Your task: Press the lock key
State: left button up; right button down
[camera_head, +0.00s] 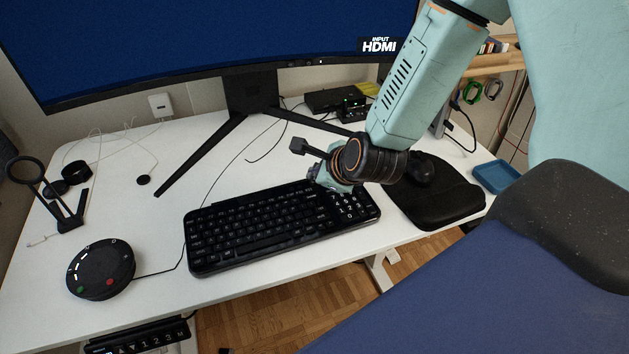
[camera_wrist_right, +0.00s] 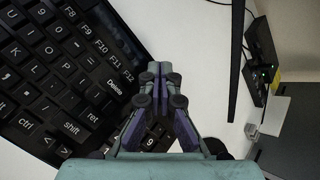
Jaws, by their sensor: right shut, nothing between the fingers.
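A black keyboard (camera_head: 255,228) lies on the white desk in the head view, with its number pad at the right end (camera_head: 354,206). My right gripper (camera_head: 322,176) is over the right part of the keyboard, near the number pad. In the wrist view its shut, empty fingers (camera_wrist_right: 161,72) point past the Delete key (camera_wrist_right: 114,87), and the keyboard (camera_wrist_right: 50,60) fills the left side. I cannot tell whether the fingertips touch a key. No key marked lock is readable; the gripper hides part of the number pad. My left gripper is not in view.
A black mouse (camera_head: 418,170) sits on a dark mouse pad (camera_head: 437,205) to the right. A round black speakerphone (camera_head: 101,270) is at the front left. A monitor (camera_head: 215,35) stands behind on splayed legs. A button panel (camera_head: 140,336) is under the desk's front edge.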

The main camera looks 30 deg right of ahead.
jog(key=shift+f+b, duration=0.3)
jog(key=shift+b, duration=0.05)
dwell(0.3)
jog(key=shift+r, duration=0.1)
jog(key=shift+r+p, duration=0.55)
jog(key=shift+r, duration=0.1)
notch_tip(320, 180, up, 5)
jog(key=p, duration=0.4)
dwell(0.4)
dwell(0.8)
